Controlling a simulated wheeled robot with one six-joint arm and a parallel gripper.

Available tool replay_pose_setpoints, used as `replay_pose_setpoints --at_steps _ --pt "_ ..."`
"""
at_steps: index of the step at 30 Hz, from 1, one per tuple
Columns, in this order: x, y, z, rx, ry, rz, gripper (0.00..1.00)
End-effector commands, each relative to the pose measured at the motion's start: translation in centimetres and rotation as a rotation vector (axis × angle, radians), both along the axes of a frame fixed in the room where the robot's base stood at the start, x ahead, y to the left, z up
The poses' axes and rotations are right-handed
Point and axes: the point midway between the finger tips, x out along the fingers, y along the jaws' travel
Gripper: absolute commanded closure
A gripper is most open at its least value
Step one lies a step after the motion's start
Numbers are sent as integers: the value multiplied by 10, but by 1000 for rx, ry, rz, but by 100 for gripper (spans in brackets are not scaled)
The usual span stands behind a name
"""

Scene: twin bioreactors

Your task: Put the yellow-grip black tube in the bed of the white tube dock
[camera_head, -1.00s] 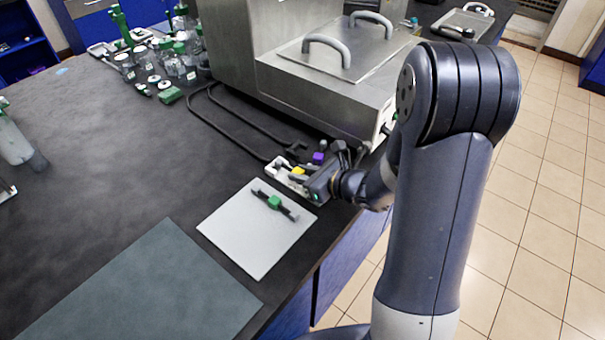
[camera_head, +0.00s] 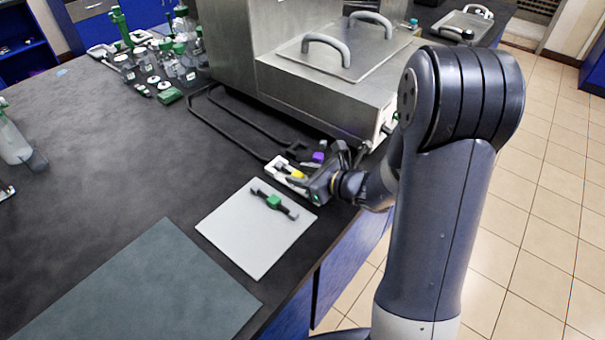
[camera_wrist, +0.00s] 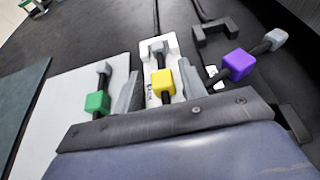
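The yellow-grip black tube shows its yellow grip (camera_head: 297,174) at the front of my gripper. In the wrist view the yellow grip (camera_wrist: 163,80) is between my two fingers, with the tube lengthwise over the white tube dock (camera_wrist: 173,42). The tube looks laid along the dock's bed; whether it is fully seated I cannot tell. The dock (camera_head: 274,165) lies on the black bench beside the steel unit. My gripper (camera_wrist: 160,92) is open around the grip, with a visible gap at the left finger. The right finger is close to the grip; contact is unclear.
A green-grip tube (camera_head: 274,202) lies on a pale square plate (camera_head: 243,237) to the left. A purple-grip tube (camera_wrist: 238,64) is close right of my gripper, near dark brackets (camera_wrist: 215,33). The steel unit (camera_head: 330,95) stands behind.

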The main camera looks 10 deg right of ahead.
Motion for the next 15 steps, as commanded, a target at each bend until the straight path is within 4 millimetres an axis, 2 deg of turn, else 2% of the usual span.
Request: replay_pose_setpoints --at_steps 1,6,11,15 --pt "-6 0 -14 -12 29 2 56" --pt "-6 0 -15 -14 29 3 55" --pt "-6 0 -12 -14 28 3 55" --pt "-6 0 -1 -14 28 3 55"
